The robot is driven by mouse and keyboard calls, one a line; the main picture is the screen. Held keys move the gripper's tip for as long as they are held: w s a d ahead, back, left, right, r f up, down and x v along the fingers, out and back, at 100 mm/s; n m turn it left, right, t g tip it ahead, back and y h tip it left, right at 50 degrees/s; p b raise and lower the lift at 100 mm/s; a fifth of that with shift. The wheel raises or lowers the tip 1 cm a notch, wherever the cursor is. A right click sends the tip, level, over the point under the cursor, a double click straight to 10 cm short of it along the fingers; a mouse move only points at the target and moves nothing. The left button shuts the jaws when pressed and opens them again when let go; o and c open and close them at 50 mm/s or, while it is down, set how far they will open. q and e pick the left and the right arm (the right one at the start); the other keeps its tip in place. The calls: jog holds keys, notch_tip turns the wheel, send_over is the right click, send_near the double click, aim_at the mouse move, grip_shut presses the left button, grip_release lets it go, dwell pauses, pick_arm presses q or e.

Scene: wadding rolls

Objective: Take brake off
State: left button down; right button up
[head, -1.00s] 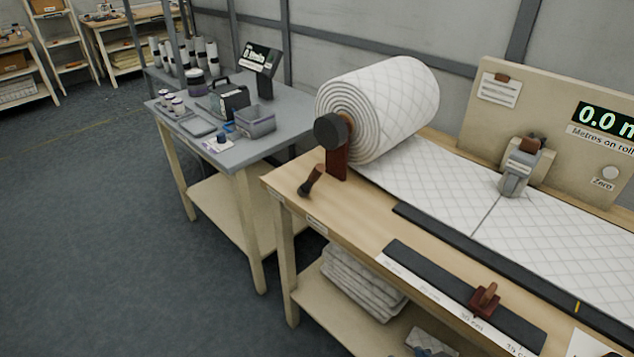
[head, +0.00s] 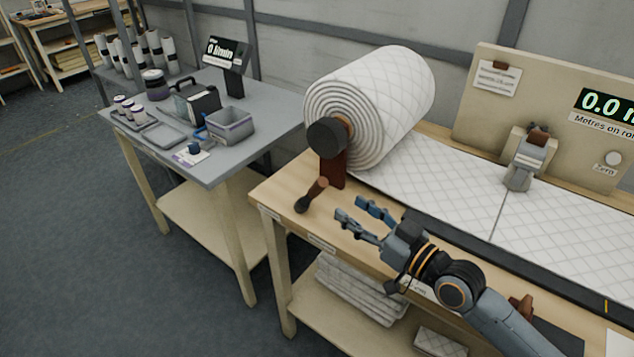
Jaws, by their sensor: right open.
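The brake lever (head: 312,195), a brown handle with a dark knob at its lower end, sits at the left end of the wooden bench. It is just in front of the dark red bracket (head: 333,171) that bears the wadding roll (head: 377,108). A dark round hub (head: 327,137) caps the roll's near end. My right gripper (head: 350,208) is open and empty over the bench, its fingers pointing left, a little to the right of the lever and apart from it. My left gripper is out of view.
White quilted wadding (head: 450,185) runs from the roll across the bench (head: 275,190), under a grey counter device (head: 525,165). A backboard (head: 490,110) with a "0.0" display stands behind. A grey side table (head: 215,165) with tubs and a bin stands left.

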aim_at(319, 187)
jog(key=p+x, duration=0.1)
jog(key=x, duration=0.8)
jog(key=shift+w+a, duration=0.25)
jog(key=shift+a, duration=0.05)
jog(key=shift+w+a+f, duration=0.1)
jog(key=shift+w+a, duration=0.15)
jog(key=shift+w, duration=0.1)
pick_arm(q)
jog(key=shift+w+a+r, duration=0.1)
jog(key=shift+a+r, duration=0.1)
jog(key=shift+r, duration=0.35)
pick_arm(e)
grip_shut()
